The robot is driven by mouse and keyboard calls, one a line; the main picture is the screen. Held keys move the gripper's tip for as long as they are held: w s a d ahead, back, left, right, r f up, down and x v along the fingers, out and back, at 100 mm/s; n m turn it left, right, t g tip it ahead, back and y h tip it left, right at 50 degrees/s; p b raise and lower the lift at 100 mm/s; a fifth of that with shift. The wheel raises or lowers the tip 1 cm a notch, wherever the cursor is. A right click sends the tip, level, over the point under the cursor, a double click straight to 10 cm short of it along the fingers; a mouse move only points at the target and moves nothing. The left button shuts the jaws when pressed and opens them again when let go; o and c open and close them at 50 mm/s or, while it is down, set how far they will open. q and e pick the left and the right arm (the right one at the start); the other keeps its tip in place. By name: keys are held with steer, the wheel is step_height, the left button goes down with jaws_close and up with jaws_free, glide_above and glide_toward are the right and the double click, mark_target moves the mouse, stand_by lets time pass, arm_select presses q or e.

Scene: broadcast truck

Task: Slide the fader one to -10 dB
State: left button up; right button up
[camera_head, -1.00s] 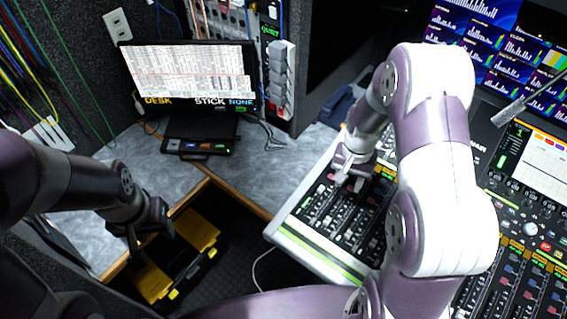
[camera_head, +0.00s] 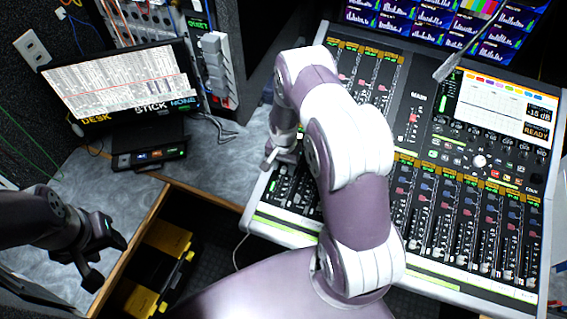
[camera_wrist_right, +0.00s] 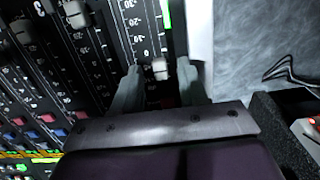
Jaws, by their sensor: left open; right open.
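The mixing console (camera_head: 450,285) fills the right of the head view. In the right wrist view, my right gripper (camera_wrist_right: 160,85) is open, with one finger on each side of a pale fader cap (camera_wrist_right: 160,68). This fader is the one nearest the console's side edge, apparently fader one. Small gaps show between cap and fingers. The console's display (camera_head: 510,105) reads "-15 dB" and "READY". My left gripper (camera_head: 93,262) is open and empty, left of the console.
More fader caps (camera_wrist_right: 75,15) stand beside the gripper in the wrist view. A monitor (camera_head: 120,80) stands on the grey desk (camera_head: 225,145). A yellow and black toolbox (camera_head: 165,240) is below the desk edge. A thin boom (camera_head: 465,45) hangs over the console's back.

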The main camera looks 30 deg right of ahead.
mark_target(279, 183)
steer(key=shift+s+f, duration=0.1)
steer(key=shift+f, duration=0.1)
steer(key=shift+a, duration=0.1)
steer(key=c, duration=0.5)
jaws_close()
steer(key=shift+s+a+f, duration=0.15)
steer(key=shift+s+a, duration=0.4)
steer(key=shift+a, duration=0.1)
steer(key=shift+s+a+f, duration=0.15)
steer(key=shift+s+a, duration=0.35)
steer(key=shift+a, duration=0.15)
steer(key=o, duration=0.5)
jaws_free()
